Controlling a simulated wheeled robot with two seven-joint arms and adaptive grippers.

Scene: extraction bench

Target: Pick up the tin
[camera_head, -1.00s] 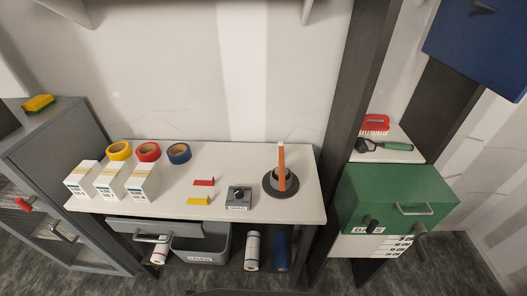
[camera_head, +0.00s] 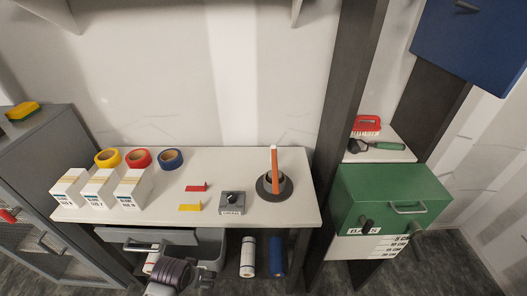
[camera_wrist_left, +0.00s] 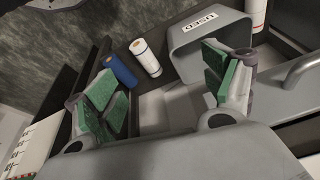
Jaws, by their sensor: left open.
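I cannot make out anything that is clearly a tin. Two closed items in the head view are a small grey box with a dark knob (camera_head: 232,204) on the white bench (camera_head: 290,215) and a green box with a handle (camera_head: 385,200) at right. My left gripper shows in the wrist view (camera_wrist_left: 165,92), its two green-padded fingers spread wide with nothing between them. In the head view my left arm comes in at the bottom, below the bench front, beside the drawer; its fingertips are hard to make out there. My right gripper is not in view.
The bench carries three white boxes (camera_head: 100,190), yellow, red and blue tape rolls (camera_head: 138,158), red and yellow pieces, and an orange rod on a dark round base (camera_head: 274,188). Below are a drawer (camera_head: 150,236), a grey bin (camera_wrist_left: 200,45), and white and blue rolls (camera_wrist_left: 118,72).

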